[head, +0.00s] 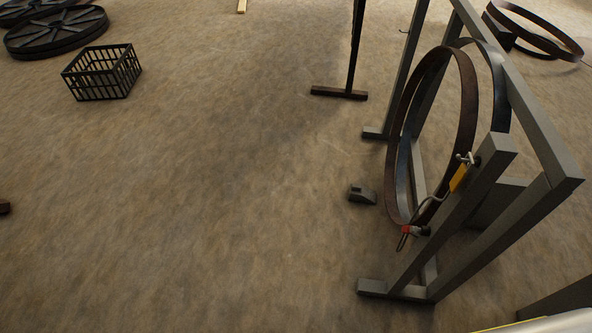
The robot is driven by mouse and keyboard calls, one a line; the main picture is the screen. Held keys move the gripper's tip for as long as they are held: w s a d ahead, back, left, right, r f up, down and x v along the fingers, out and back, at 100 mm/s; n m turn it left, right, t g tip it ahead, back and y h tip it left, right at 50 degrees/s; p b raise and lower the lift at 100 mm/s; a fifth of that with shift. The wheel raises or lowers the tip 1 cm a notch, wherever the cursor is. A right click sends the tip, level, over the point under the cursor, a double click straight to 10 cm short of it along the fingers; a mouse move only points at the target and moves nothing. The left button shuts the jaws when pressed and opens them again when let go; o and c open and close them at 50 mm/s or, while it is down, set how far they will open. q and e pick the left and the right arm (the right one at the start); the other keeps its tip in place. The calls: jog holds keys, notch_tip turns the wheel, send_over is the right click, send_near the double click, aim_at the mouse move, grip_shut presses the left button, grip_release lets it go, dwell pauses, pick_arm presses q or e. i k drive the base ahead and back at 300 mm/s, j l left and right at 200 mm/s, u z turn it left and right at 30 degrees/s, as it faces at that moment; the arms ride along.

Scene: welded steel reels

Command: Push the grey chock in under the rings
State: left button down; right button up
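The small grey chock (362,195) lies on the floor just left of the rings, apart from them. It has a raised block at one end. A rusty brown ring (470,95) stands upright inside a grey steel frame, with a darker blue-grey ring (499,85) behind it to the right. The lower part of the darker ring is partly hidden by the frame and the brown ring. Neither of my grippers shows in the head view.
The grey frame (540,130) surrounds the rings; its foot (372,287) reaches left along the floor. A clamp with a yellow handle (459,178) and a red-ended tool (404,234) are at the near post. A T-footed stand (340,92) is behind. A black basket (102,75) sits far left. Open floor lies left.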

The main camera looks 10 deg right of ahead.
aim_at(357, 192)
jog(key=i+j+u, duration=0.2)
jog(key=i, duration=0.3)
jog(key=i+j+u, duration=0.2)
jog(key=i, duration=0.35)
jog(key=j, duration=0.1)
